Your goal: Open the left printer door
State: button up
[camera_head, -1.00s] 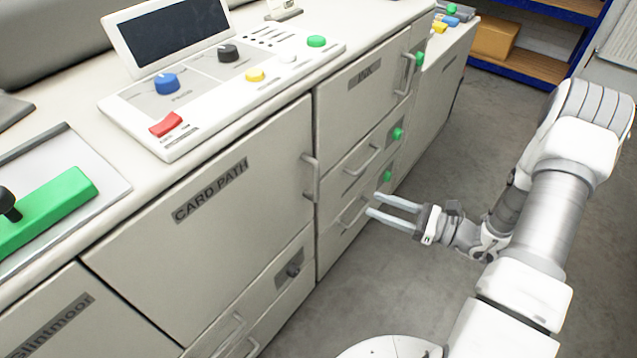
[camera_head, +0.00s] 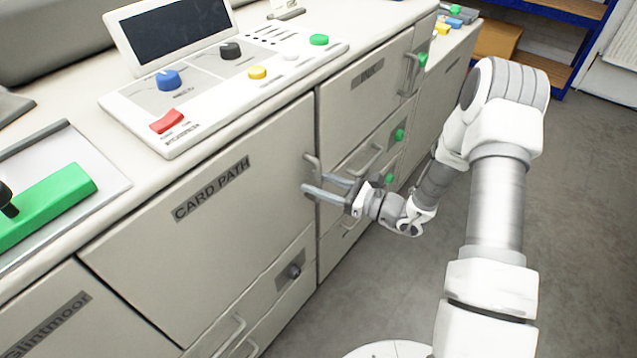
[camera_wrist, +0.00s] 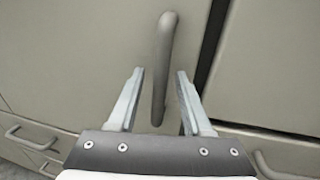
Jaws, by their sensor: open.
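The left printer door, labelled CARD PATH (camera_head: 215,200), is shut and flush with the printer's front. Its grey vertical handle (camera_head: 309,178) is at the door's right edge. My gripper (camera_head: 318,188) is open and empty at the handle, partly covering it in the head view. In the wrist view the handle (camera_wrist: 164,60) rises between the two open fingers (camera_wrist: 158,98), its lower end lying between the fingertips. I cannot tell whether either finger touches it.
The INK door (camera_head: 367,75) and several drawers with green knobs (camera_head: 398,135) are to the right. A control panel (camera_head: 215,80) with coloured knobs sits on the printer top. The floor (camera_head: 570,210) at right is clear.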

grip_shut()
dwell(1.4)
